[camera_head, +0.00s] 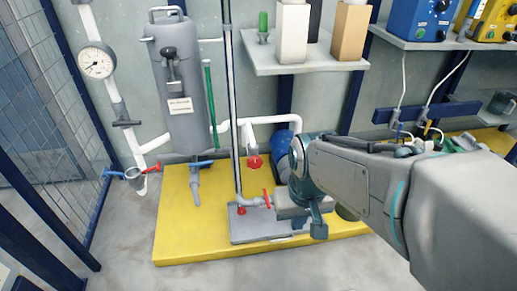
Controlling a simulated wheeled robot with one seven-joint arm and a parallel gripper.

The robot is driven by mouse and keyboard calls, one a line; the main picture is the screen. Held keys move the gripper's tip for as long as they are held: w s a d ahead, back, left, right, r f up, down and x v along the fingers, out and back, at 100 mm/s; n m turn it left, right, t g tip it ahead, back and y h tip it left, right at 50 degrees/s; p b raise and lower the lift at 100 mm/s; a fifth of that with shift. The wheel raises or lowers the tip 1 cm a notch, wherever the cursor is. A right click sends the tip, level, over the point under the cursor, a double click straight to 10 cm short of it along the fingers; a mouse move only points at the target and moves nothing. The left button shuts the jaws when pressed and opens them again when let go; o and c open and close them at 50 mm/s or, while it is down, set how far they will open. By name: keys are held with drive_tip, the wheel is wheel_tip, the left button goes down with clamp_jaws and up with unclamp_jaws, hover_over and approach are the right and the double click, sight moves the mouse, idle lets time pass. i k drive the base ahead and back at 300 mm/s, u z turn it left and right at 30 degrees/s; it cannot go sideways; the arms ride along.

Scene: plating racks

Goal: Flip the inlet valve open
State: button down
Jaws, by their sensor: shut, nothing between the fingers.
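Several valves show on the pipework, and I cannot tell by label which is the inlet valve. A red lever (267,199) stands upright on the low grey pipe above a grey plate. A red round valve part (254,162) sits on the white pipe behind it. Blue handles (200,164) and a red handle (153,168) are at the lower left, and a dark handle (127,124) crosses the gauge pipe. My gripper (318,231) is shut and empty, low over the yellow base, to the right of the red lever and apart from it.
A grey tank (180,90) and a pressure gauge (96,61) stand at left. A vertical pipe (231,100) rises beside a green rod (210,100). A shelf (300,66) with boxes overhangs the back. The yellow base (180,235) is clear at front left. Mesh fencing (50,130) bounds the left.

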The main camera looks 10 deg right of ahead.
sight(265, 194)
drive_tip(key=z, duration=0.55)
drive_tip(key=k, duration=1.35)
drive_tip(key=z, duration=0.2)
drive_tip(key=i, duration=0.3)
drive_tip(key=u, duration=0.95)
drive_tip(key=i, duration=1.4)
drive_tip(key=z, duration=0.25)
